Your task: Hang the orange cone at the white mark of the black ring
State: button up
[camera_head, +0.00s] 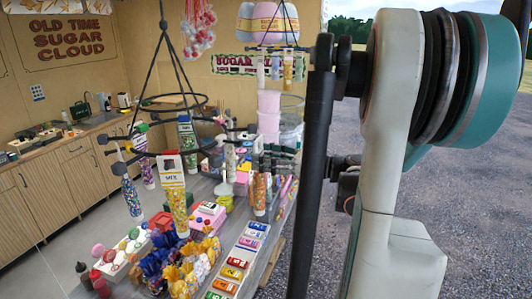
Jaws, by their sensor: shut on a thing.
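I cannot make out the white mark.
The counter below holds a tray of coloured packets (238,262), blue and yellow wrapped sweets (180,262) and pink boxes (207,216). Another hanger with cones (276,66) is at the back. Wooden cabinets (62,185) line the left wall. Open gravel (480,190) lies at right.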

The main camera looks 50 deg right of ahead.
jog(key=shift+w, duration=0.1)
jog(key=shift+p+x, duration=0.3)
jog(key=shift+x, duration=1.15)
jog(key=shift+f, duration=0.1)
jog(key=shift+w+a+b, duration=0.1)
jog(key=shift+w+b, duration=0.05)
jog(key=shift+b, duration=0.3)
jog(key=shift+w, duration=0.1)
jog(key=shift+w+a, duration=0.25)
jog(key=shift+w, duration=0.3)
dwell(0.4)
jog(key=shift+b+x, duration=0.35)
jog(key=shift+x, duration=0.65)
jog(key=shift+w, duration=0.1)
